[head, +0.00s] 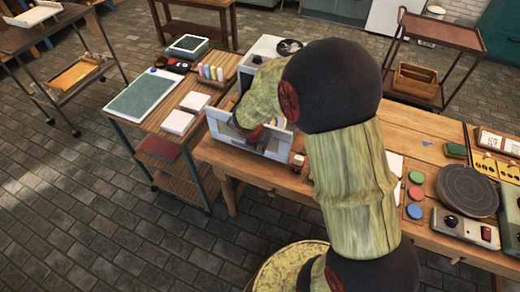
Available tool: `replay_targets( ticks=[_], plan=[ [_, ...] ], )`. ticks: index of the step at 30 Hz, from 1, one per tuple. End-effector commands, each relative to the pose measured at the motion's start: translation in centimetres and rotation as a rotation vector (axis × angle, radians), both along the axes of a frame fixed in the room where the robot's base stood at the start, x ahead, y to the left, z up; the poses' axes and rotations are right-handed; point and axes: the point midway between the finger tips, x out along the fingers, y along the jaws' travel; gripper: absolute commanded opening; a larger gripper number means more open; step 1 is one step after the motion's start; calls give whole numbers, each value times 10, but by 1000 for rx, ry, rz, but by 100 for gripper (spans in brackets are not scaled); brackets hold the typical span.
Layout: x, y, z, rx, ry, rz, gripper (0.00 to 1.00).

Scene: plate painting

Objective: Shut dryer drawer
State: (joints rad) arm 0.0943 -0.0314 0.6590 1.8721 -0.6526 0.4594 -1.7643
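The dryer (258,46) is a pale box with a round dark fitting on top, at the back left of the wooden workbench; my arm covers much of it. Its drawer (222,128) appears pulled out toward the front left, with a pale grey front panel at the bench's left end. My gripper (254,136) is low over the drawer, just behind the front panel. The fingers are mostly hidden, so I cannot tell whether they are open or whether they touch the drawer. The drawer's inside is largely hidden by my arm.
A wheeled cart (182,142) with a green mat, white blocks and coloured bottles stands close to the left of the drawer. On the bench's right are a dark turntable (467,191), coloured discs and a control box (465,229). The floor at front left is clear.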

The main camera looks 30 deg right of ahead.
Motion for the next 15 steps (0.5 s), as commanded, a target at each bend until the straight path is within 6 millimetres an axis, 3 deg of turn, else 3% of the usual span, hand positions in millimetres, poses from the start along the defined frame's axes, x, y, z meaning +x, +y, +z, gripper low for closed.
replay_targets(
  ticks=[9,15],
  plan=[
    [1,-2,1,0,0,0,0],
    [13,-17,3,0,1,-3,0]
  ],
)
